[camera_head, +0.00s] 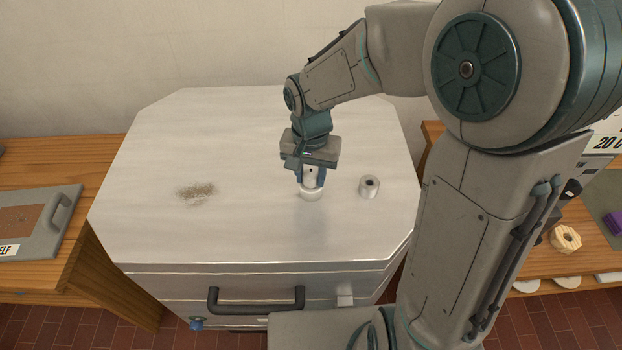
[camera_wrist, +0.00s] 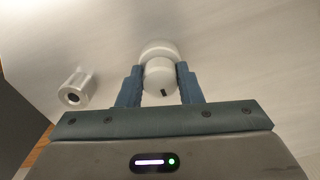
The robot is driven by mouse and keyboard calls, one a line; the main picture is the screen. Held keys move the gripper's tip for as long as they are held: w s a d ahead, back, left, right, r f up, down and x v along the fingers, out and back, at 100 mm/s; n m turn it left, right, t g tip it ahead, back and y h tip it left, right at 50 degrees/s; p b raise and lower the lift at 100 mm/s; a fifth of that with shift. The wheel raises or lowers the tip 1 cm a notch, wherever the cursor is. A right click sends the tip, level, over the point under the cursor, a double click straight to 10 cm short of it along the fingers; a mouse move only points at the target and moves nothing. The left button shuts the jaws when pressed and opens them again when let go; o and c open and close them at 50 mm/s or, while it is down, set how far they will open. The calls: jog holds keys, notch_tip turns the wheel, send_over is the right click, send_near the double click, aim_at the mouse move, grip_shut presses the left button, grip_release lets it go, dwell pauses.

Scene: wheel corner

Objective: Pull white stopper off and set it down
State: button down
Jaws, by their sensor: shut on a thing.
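The white stopper (camera_head: 311,176) is upright on the pale metal worktop (camera_head: 230,140), right of its middle. My gripper (camera_head: 311,181) points down and is shut on its narrow upper part. A wider white round part (camera_head: 311,194) shows just below the fingers, at the worktop. In the wrist view, the stopper (camera_wrist: 160,80) is between the two blue fingers and carries a small dark mark. The wider rounded part (camera_wrist: 158,49) shows beyond it. I cannot tell whether the two white parts are one piece or whether there is a gap under them.
A short grey-white cylinder with a dark hole (camera_head: 369,186) stands right of my gripper. A patch of brown crumbs (camera_head: 197,192) lies to the left. The worktop between is clear. A dark handle (camera_head: 256,299) is on the front. Wooden benches (camera_head: 70,160) flank the unit.

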aim_at(311, 175)
jog(key=shift+r+p, duration=1.5)
jog(key=shift+r, duration=0.7)
jog(key=shift+r, duration=0.1)
jog(key=shift+r+p, duration=1.45)
jog(key=shift+r, duration=0.5)
jog(key=shift+f, duration=0.1)
